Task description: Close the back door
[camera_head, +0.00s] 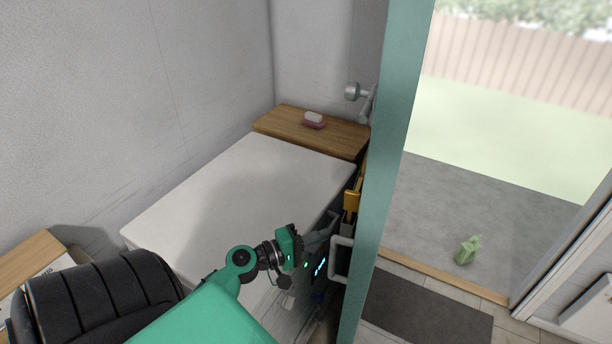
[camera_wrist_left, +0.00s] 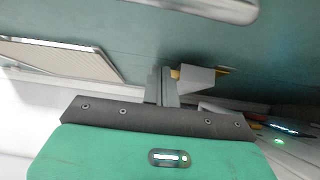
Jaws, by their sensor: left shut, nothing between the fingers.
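The back door (camera_head: 388,150) is a green panel standing open, seen nearly edge-on in the head view, with the doorway to its right uncovered. My left gripper (camera_head: 330,226) is shut and empty, at the left side of the door near this handle. In the left wrist view its fingers (camera_wrist_left: 163,86) point at the green door face (camera_wrist_left: 150,40), beside a small grey block (camera_wrist_left: 197,78). I cannot tell whether they touch the door. My right gripper is not in view.
A white worktop (camera_head: 240,195) and a wooden shelf (camera_head: 300,128) with a soap dish (camera_head: 313,121) lie left of the door. A dark mat (camera_head: 425,310) lies before the threshold. A green object (camera_head: 467,250) stands on the paving (camera_head: 470,200) outside.

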